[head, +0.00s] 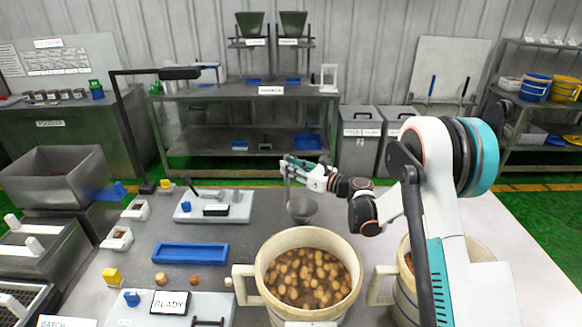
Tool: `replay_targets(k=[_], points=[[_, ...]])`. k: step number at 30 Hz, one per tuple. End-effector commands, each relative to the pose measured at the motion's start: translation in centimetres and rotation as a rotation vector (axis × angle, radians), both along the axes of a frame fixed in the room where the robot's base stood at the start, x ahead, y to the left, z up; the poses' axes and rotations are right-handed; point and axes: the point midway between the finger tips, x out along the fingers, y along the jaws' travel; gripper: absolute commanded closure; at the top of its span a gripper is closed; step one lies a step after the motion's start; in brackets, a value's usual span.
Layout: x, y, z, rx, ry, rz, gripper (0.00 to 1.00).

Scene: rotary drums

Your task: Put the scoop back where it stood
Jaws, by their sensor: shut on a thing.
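The scoop (301,210) is a dark grey metal bowl with a thin upright handle. My gripper (289,168) is shut on the upper part of the handle, and the bowl hangs below it. The bowl shows just behind the far rim of a cream bucket (262,262) filled with brown rounded pieces in liquid. I cannot tell whether the bowl touches the table (255,230) or hangs above it. The fingertips are small in this view.
A second cream bucket (384,288) stands to the right, partly hidden by my arm. The table between the blue tray and the scoop is clear.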

Motion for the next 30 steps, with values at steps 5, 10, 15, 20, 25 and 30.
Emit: replay_targets(k=[5,10,15,20,25,30], points=[[0.0,0.0,0.04,0.0,0.0,0.0,1.0],[0.0,0.0,0.0,0.0,0.0,0.0,1.0],[0.0,0.01,-0.26,0.0,0.0,0.0,1.0],[0.01,0.0,-0.57,0.0,0.0,0.0,1.0],[0.0,0.0,-0.62,0.0,0.0,0.0,0.63],[0.0,0.0,-0.61,0.0,0.0,0.0,0.57]])
